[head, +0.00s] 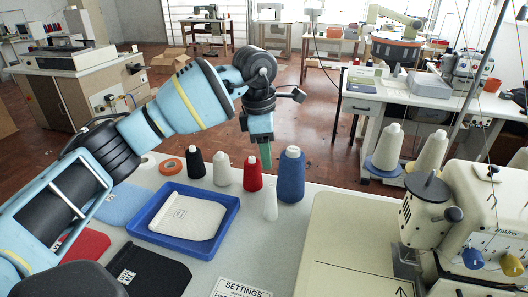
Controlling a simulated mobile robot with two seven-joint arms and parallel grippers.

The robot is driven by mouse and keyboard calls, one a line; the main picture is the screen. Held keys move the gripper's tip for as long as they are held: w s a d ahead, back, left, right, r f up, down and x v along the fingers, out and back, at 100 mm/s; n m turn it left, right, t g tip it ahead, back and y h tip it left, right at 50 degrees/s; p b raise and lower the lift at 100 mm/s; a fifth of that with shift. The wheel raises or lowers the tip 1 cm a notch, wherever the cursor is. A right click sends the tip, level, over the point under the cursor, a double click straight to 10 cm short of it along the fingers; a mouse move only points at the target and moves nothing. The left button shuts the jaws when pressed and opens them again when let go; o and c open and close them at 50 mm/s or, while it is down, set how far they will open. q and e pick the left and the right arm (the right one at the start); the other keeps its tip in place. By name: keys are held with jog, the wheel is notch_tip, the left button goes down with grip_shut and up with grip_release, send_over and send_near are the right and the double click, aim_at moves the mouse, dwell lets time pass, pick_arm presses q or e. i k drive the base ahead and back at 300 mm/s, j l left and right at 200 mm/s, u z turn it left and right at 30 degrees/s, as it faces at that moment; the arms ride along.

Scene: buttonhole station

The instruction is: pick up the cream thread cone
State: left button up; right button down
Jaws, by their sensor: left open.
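A small cream thread cone (222,170) stands upright in a row near the table's far edge. It is between a black cone (195,165) and a red cone (252,174). A blue cone (291,176) stands at the right end of the row. A slim whitish piece (270,206) stands in front, between red and blue. My left gripper (265,158) points down above and behind the red and blue cones, right of the cream cone, and appears empty. It is open, though its finger gap is hard to see. My right gripper is out of view.
A blue tray (161,238) holding a pale folded cloth (187,217) lies in front of the cones. An orange ring (170,167) is left of the black cone. A sewing machine (483,225) with two larger cream cones (430,155) stands right. A settings sheet (240,289) is at the front.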

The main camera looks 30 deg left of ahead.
aim_at(223, 176)
jog(key=u, duration=1.25)
